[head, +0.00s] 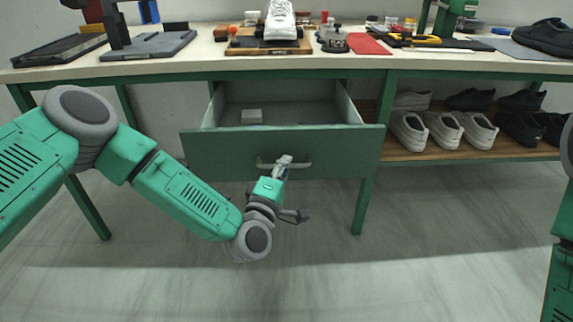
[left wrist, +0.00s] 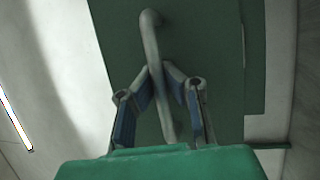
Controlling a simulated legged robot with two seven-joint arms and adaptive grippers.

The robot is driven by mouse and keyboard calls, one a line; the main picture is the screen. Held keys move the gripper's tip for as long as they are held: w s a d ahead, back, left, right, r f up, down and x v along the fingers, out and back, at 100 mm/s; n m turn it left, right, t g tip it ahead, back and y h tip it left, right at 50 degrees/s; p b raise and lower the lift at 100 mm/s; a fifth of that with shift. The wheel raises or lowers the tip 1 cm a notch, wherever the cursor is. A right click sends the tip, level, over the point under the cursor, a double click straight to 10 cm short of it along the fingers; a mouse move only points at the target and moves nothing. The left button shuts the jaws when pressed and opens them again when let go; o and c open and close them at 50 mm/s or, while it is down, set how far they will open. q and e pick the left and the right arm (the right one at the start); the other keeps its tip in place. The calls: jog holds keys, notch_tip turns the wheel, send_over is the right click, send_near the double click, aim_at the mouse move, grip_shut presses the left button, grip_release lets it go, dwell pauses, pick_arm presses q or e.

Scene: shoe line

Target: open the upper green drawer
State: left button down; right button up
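The green drawer (head: 230,153) under the workbench is pulled out, and its inside shows from above. Its pale bar handle (head: 300,164) is on the middle of the front panel. My left gripper (head: 284,164) is at the handle, in front of the drawer. In the left wrist view, the two fingers (left wrist: 162,75) close in from both sides on the handle bar (left wrist: 152,38), with the green drawer front (left wrist: 215,60) behind. My right gripper is out of view; only part of my right arm shows at the right edge. No second drawer is visible.
The workbench top (head: 215,62) carries a white shoe (head: 280,20), a red mat (head: 368,44) and tools. Several shoes stand on a wooden shelf (head: 400,154) to the right. The floor (head: 330,265) before the drawer is clear.

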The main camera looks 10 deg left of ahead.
pick_arm(q)
jog(key=shift+a+f, duration=0.25)
jog(key=shift+f, duration=0.1)
jog(key=c, duration=1.7)
grip_release()
jog(key=shift+o, duration=0.5)
jog(key=shift+r, duration=0.15)
jog(key=shift+s, duration=0.25)
jog(key=v, duration=1.1)
jog(key=shift+s, duration=0.2)
jog(key=shift+a, duration=0.1)
